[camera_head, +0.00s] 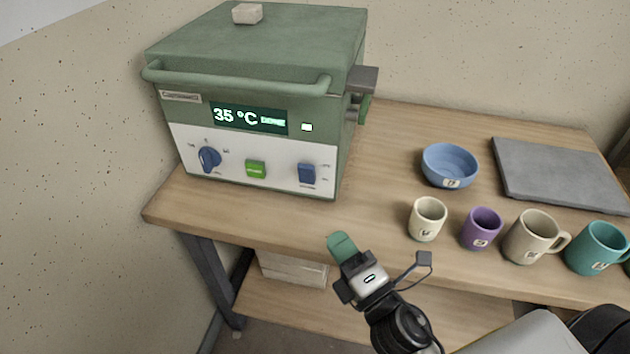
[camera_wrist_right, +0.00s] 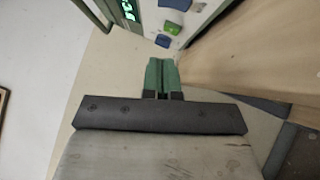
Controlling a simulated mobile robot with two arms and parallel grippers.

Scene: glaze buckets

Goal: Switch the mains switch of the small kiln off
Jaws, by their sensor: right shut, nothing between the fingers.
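The small kiln (camera_head: 258,75) is a green box with a pale front panel, standing at the left of the wooden table. Its display reads 35 °C DONE. The blue rocker switch (camera_head: 307,174) is at the right of the panel, with a green button (camera_head: 256,169) and a blue dial (camera_head: 209,158) to its left. A blue control (camera_wrist_right: 163,41) and the green button (camera_wrist_right: 172,28) also show in the right wrist view. My right gripper (camera_head: 341,245) has green fingertips, is shut and empty, and is in front of the table edge, apart from the kiln. My left gripper is out of view.
A blue bowl (camera_head: 449,166), a cream cup (camera_head: 427,218), a purple cup (camera_head: 481,228), a beige mug (camera_head: 534,237) and a teal mug (camera_head: 597,248) stand right of the kiln. A grey slab (camera_head: 560,175) lies behind them. The table front (camera_head: 230,218) before the kiln is clear.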

